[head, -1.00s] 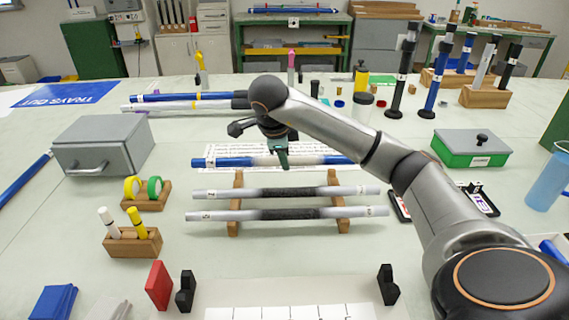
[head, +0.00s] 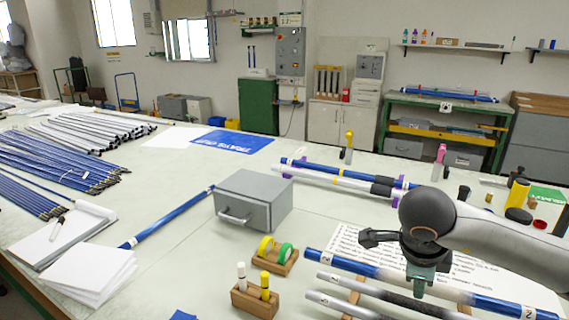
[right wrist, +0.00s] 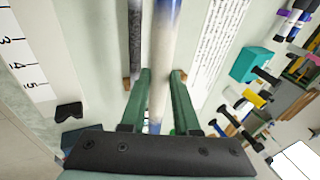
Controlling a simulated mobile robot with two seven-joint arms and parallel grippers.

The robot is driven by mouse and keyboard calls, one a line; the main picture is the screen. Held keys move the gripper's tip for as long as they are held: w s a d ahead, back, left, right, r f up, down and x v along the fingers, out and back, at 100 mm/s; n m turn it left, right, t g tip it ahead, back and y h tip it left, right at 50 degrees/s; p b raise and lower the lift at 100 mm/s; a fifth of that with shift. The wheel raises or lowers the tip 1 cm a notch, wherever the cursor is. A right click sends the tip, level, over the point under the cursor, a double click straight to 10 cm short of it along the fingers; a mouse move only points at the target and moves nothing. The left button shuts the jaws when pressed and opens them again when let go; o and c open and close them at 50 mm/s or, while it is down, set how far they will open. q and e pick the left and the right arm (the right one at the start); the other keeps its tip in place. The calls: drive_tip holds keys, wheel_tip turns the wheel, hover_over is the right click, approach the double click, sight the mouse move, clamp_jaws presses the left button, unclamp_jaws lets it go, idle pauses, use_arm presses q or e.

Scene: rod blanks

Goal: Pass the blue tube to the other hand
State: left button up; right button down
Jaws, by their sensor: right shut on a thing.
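The blue tube (head: 342,262), with labelled blue ends and a pale middle, lies crosswise at the lower right of the head view. My right gripper (head: 421,278) reaches down onto it from above, near its middle. In the right wrist view the tube (right wrist: 162,50) passes between the two green fingers (right wrist: 160,76), which are shut on it. I cannot tell whether the tube touches its support. My left gripper is not in view.
Two grey tubes (head: 345,284) lie in front on a wooden rack (head: 353,297). A grey box (head: 254,200), a tape holder (head: 275,260) and a marker block (head: 256,298) stand left. Another blue tube (head: 168,217) lies beyond. Bare table shows around (head: 190,265).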

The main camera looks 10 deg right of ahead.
drive_tip(key=s+a+r+n+y+p, duration=0.1)
drive_tip(key=a+n+y+p, duration=0.3)
drive_tip(key=n, duration=0.9)
drive_tip(key=s+a+r+n+g+y+p, duration=0.1)
drive_tip(key=s+a+r+n+y+p, duration=0.1)
drive_tip(key=a+n, duration=0.8)
wheel_tip(320, 180, up, 2)
drive_tip(key=n+y+p, duration=0.1)
drive_tip(key=n+y, duration=0.2)
drive_tip(key=shift+r+p, duration=0.25)
drive_tip(key=shift+p, duration=0.1)
